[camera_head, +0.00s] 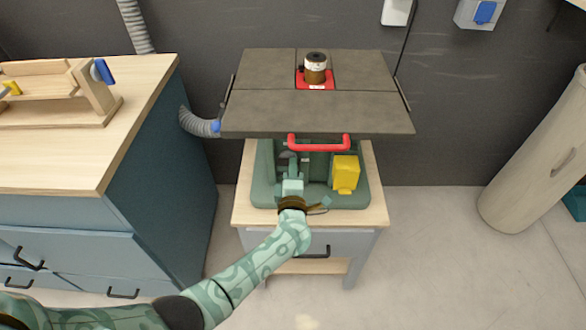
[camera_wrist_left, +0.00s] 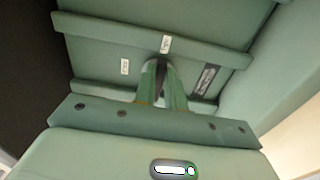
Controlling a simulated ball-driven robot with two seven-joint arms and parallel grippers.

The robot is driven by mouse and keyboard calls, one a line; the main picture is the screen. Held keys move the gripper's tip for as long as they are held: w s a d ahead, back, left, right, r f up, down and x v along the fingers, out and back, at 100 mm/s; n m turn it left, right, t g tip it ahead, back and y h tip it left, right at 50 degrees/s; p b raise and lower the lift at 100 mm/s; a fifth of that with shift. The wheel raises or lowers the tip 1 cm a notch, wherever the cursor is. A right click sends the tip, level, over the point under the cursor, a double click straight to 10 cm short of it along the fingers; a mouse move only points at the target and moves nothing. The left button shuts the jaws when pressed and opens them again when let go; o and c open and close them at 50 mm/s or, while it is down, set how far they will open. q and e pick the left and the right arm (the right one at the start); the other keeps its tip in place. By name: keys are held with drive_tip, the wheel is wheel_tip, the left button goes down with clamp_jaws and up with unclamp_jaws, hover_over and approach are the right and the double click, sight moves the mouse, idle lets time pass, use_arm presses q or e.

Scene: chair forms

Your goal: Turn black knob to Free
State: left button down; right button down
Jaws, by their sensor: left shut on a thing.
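The green machine housing (camera_head: 345,199) sits under the grey table top on a small cabinet. My left gripper (camera_head: 290,165) reaches into its open front from below. In the left wrist view, the two green fingers of my left gripper (camera_wrist_left: 162,80) are shut on the black knob (camera_wrist_left: 163,70) on a green panel. Only a dark strip of the knob shows between the fingertips. Small white labels (camera_wrist_left: 166,43) and (camera_wrist_left: 124,67) and a dark label (camera_wrist_left: 206,80) are around it, too small to read. The knob's setting cannot be told. My right gripper is not in view.
A red bar handle (camera_head: 318,143) and a yellow box (camera_head: 345,173) are close to the right of my left gripper. The grey table top (camera_head: 300,112) overhangs it. A workbench (camera_head: 130,120) stands at left and a beige roll (camera_head: 540,160) at right.

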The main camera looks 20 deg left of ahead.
use_arm(q)
drive_tip(key=shift+f, duration=0.15)
drive_tip(key=c, duration=1.5)
unclamp_jaws()
drive_tip(key=shift+o, duration=0.2)
